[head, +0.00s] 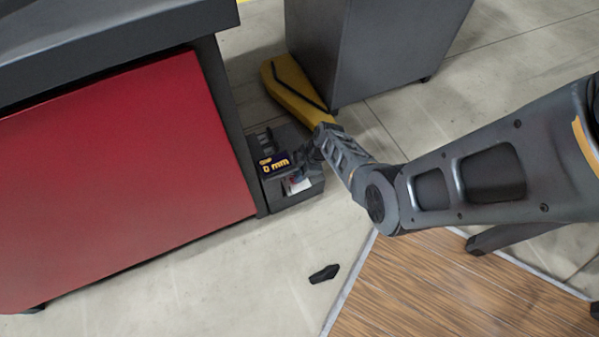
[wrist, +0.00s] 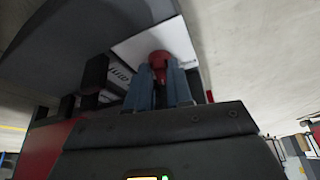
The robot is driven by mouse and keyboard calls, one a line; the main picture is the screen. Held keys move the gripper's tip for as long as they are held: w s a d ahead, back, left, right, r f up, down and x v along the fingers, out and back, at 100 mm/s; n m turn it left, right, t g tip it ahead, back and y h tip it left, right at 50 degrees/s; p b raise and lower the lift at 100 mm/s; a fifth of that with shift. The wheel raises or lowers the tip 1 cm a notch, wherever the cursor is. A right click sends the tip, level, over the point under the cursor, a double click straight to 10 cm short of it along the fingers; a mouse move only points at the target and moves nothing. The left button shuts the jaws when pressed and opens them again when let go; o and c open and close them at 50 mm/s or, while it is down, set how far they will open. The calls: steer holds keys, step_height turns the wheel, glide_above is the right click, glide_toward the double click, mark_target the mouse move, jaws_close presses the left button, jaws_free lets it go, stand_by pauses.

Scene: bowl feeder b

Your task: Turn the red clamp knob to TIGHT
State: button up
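The red clamp knob (wrist: 158,60) shows in the wrist view in front of a white plate (wrist: 190,45) on a dark housing. My gripper (wrist: 159,78) has its two blue fingers on either side of the knob's narrow part, and they appear to press on it. The fingers hide part of the knob. Dark lettering shows on the plate's left, too tilted and covered to read as a setting. In the head view, the dark unit (head: 310,197) stands on the floor at the end of my arm, with a small display (head: 275,165) reading "0 mm". The knob is mostly hidden there.
A bench with a red panel (head: 120,180) stands left of the unit. A grey cabinet (head: 375,45) and a yellow curved piece (head: 292,88) are behind it. A small black part (head: 324,273) lies on the floor in front.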

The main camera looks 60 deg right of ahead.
jaws_close()
steer(key=shift+s+a+m+t+h+p, duration=0.1)
steer(key=shift+m+t+h+p, duration=0.1)
steer(key=shift+m, duration=0.55)
steer(key=shift+s+a+m+t+h+p, duration=0.1)
steer(key=shift+m+t+h+p, duration=0.1)
steer(key=shift+m, duration=0.55)
steer(key=shift+o, duration=2.1)
jaws_free()
steer(key=p+v, duration=0.4)
steer(key=v, duration=0.3)
steer(key=shift+r, duration=0.4)
steer(key=shift+s, duration=0.1)
